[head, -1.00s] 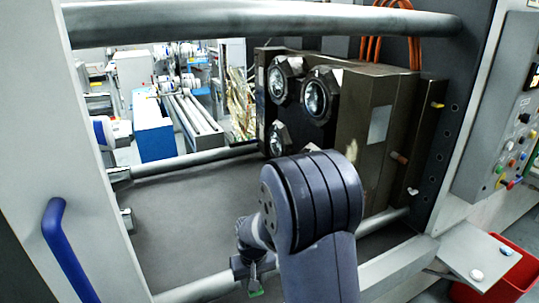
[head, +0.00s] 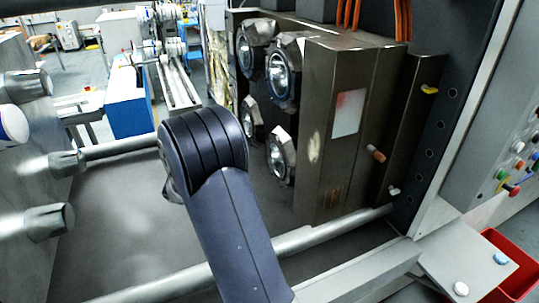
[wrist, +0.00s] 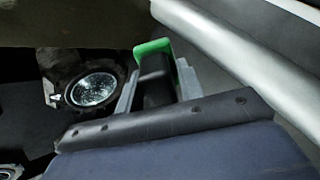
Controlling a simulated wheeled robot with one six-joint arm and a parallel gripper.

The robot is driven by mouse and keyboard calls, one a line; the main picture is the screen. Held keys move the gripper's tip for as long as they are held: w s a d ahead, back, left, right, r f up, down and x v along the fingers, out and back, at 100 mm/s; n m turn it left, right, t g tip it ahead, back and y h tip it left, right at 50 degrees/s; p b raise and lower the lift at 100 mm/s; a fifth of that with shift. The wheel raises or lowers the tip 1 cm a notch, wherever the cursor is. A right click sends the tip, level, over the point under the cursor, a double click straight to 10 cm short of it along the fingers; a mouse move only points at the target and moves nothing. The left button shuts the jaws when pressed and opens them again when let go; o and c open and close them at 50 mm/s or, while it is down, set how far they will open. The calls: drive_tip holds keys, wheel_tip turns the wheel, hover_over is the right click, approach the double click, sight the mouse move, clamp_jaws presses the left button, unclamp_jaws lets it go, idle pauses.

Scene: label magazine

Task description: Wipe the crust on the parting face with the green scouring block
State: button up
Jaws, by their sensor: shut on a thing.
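The green scouring block (wrist: 152,47) shows in the wrist view at the tips of my gripper (wrist: 157,72), which is shut on it. A dark part lies between the grey fingers, below the green. The brown mould block (head: 325,190) stands at right of centre in the head view, its parting face with several round metal inserts (head: 283,77) turned left. A pale tan patch (head: 314,147) shows on the mould's near side; I cannot tell whether it is the crust. One round insert (wrist: 93,89) shows left of the gripper in the wrist view. My arm hides the gripper and block in the head view.
A tie bar (head: 325,236) crosses in front of the mould, and a bar (wrist: 225,50) passes close right of the gripper in the wrist view. A red bin (head: 510,262) is at lower right.

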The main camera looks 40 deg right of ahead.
drive_tip(key=d+r+n+h, duration=0.1)
drive_tip(key=d+r+h, duration=0.45)
drive_tip(key=d, duration=0.25)
drive_tip(key=g+h, duration=0.1)
drive_tip(key=h, duration=0.1)
approach(305, 147)
drive_tip(key=shift+n, duration=0.3)
drive_tip(key=shift+p+x, duration=0.45)
drive_tip(key=shift+x, duration=1.7)
drive_tip(key=shift+b+x, duration=0.3)
drive_tip(key=shift+x, duration=0.7)
drive_tip(key=shift+s+r, duration=0.1)
